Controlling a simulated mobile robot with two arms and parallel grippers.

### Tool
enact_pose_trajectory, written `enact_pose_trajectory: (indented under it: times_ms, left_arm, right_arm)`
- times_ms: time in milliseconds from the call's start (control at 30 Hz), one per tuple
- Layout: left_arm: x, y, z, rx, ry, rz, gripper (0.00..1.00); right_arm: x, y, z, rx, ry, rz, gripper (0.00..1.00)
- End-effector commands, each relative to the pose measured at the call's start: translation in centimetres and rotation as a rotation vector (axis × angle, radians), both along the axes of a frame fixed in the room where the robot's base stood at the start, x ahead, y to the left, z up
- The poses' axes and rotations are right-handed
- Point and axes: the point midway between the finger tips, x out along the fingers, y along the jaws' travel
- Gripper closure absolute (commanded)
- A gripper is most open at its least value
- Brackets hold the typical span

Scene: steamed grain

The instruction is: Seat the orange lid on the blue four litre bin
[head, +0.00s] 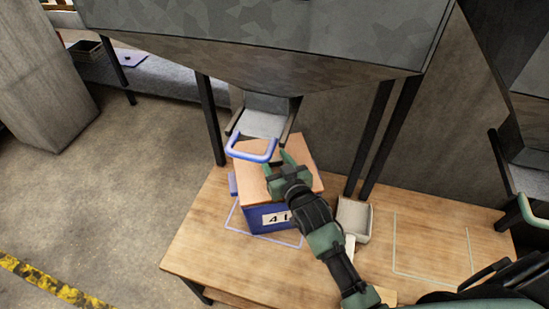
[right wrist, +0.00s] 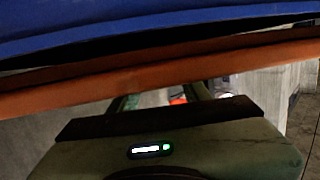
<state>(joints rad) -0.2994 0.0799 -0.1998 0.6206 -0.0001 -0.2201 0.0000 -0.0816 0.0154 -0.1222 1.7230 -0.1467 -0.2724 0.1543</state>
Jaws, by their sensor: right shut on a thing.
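The blue bin (head: 256,217) stands on the wooden table, its front label reading "4" and then partly hidden by my right arm. The orange lid (head: 228,188) covers its top in the head view; whether it is fully down cannot be told. In the right wrist view, the orange lid edge (right wrist: 150,78) runs slanted across the fingers, with a dark gap between it and a blue surface (right wrist: 150,30). My left gripper is not in view.
A pale scoop (head: 354,220) lies right of the bin. Blue lines mark the table around the bin; a pale outlined square (head: 432,275) at the right is empty. A grey cabinet (head: 270,25) hangs over the back.

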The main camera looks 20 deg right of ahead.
Motion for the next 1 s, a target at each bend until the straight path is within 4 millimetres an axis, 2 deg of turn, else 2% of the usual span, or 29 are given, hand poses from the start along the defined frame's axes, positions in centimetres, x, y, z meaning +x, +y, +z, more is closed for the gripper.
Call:
enact_pose_trajectory:
  times_ms: [433,1000]
  left_arm:
    - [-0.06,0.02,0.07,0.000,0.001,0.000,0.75]
    - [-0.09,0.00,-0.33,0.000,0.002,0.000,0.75]
  right_arm:
    - [-0.01,0.00,0.06,0.000,-0.003,0.000,1.00]
    - [-0.01,0.00,-0.79,0.000,-0.002,0.000,1.00]
